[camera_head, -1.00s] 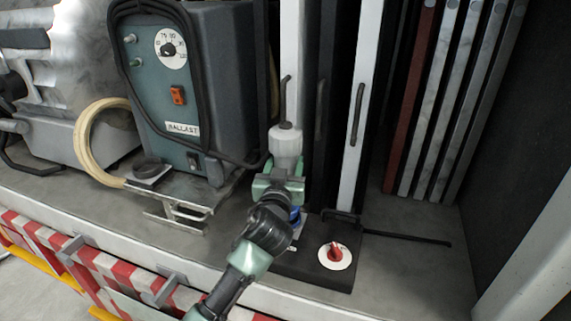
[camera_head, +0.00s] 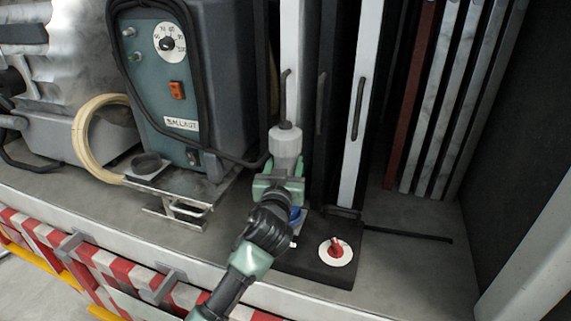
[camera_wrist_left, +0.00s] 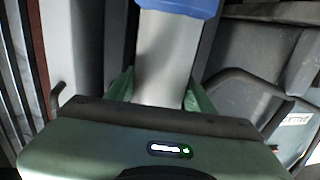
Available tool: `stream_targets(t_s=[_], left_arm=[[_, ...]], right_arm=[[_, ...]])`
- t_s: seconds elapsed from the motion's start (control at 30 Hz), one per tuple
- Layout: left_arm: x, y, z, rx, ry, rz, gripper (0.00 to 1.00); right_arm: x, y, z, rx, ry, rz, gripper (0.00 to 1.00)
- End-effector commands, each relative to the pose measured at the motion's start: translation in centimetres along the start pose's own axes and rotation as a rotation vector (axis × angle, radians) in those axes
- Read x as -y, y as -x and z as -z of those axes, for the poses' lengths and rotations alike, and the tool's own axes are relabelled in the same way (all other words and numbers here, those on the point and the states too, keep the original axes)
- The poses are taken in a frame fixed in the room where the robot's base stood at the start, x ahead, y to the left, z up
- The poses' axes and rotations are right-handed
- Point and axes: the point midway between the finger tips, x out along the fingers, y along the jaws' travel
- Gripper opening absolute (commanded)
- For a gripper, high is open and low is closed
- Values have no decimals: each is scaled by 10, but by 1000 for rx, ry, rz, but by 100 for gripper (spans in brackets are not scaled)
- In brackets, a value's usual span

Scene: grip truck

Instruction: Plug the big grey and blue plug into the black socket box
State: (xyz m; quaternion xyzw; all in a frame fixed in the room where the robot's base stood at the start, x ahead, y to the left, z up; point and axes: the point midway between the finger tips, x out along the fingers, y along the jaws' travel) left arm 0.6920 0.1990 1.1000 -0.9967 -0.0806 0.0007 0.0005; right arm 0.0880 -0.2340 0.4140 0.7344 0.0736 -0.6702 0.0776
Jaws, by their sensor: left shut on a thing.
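The big plug has a pale grey body (camera_head: 286,146) with a black cable at its top, and stands roughly upright in the head view. My left gripper (camera_head: 279,184) is shut around its grey body. Blue shows just below the fingers. In the left wrist view the grey barrel (camera_wrist_left: 166,55) runs up between the green fingers to a blue end (camera_wrist_left: 180,6). The black socket box (camera_head: 310,266) lies on the deck below, with a red knob on a white disc (camera_head: 336,251). My wrist hides part of the box, so I cannot tell whether the plug touches it. My right gripper is out of view.
A grey-green ballast unit (camera_head: 176,90) with a cable stands left of the plug. A metal bracket (camera_head: 182,205) lies before it. Upright panels with handles (camera_head: 357,110) stand close behind. Free deck (camera_head: 415,265) lies to the right, with a thin black rod.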

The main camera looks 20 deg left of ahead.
Motion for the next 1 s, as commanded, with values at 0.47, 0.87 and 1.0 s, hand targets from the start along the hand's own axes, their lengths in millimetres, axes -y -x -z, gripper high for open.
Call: stream_targets(t_s=[0.47, 0.87, 1.0], left_arm=[[0, 0, -6, -5, 0, -1, 0], [0, 0, -13, -5, 1, -1, 0], [0, 0, -14, -6, 0, -1, 61]], right_arm=[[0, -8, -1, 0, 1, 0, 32], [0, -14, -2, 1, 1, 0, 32], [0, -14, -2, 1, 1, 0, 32]])
